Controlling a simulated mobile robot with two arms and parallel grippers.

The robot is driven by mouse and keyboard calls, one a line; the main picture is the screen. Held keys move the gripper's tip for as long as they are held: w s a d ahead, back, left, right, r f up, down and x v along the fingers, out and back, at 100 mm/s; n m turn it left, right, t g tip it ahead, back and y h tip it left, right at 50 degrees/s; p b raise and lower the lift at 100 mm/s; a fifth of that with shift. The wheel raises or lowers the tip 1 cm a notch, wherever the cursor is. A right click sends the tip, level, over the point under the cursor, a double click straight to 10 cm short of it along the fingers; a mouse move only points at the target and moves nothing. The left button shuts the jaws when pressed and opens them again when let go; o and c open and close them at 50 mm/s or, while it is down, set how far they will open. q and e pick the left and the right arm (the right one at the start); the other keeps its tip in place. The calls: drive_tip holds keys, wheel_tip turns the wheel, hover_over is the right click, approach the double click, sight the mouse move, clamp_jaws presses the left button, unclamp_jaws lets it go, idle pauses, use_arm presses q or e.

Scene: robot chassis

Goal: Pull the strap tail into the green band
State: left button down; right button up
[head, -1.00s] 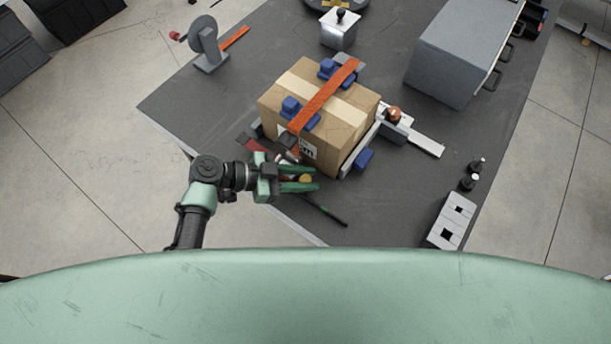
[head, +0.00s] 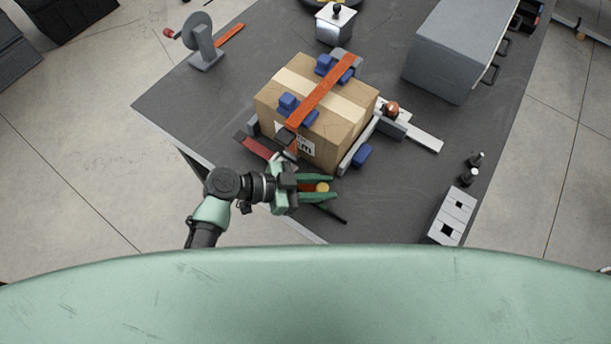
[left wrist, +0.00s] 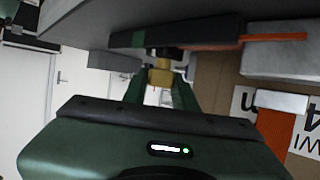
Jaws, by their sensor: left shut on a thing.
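A cardboard box (head: 347,125) stands on the dark table with an orange strap (head: 322,92) over its top. My left gripper (head: 322,188) is at the box's near side, above the table. It is shut on the strap tail, whose yellow end piece (head: 322,187) shows between the fingers. In the left wrist view the yellow piece (left wrist: 161,74) sits between the green fingers. A dark bar there carries a green patch (left wrist: 126,40), possibly the green band, and an orange line; the head view hides how the tail lines up with it. My right gripper is not seen.
Blue corner pieces (head: 288,103) sit under the strap. A grey cabinet (head: 450,50), a slotted block (head: 452,215) and a crank stand (head: 202,42) are on the table.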

use_arm(q)
drive_tip(key=shift+s+d, duration=0.75)
drive_tip(key=shift+d, duration=0.15)
drive_tip(key=c, duration=1.1)
unclamp_jaws()
drive_tip(key=shift+d, duration=0.1)
drive_tip(key=shift+a, duration=0.6)
drive_tip(key=b+v, duration=0.2)
drive_tip(key=v, duration=0.3)
drive_tip(key=shift+a+r, duration=0.15)
drive_tip(key=shift+a, duration=0.05)
drive_tip(key=shift+s+a+r, duration=0.1)
drive_tip(key=shift+a+r, duration=0.3)
drive_tip(key=shift+a, duration=0.1)
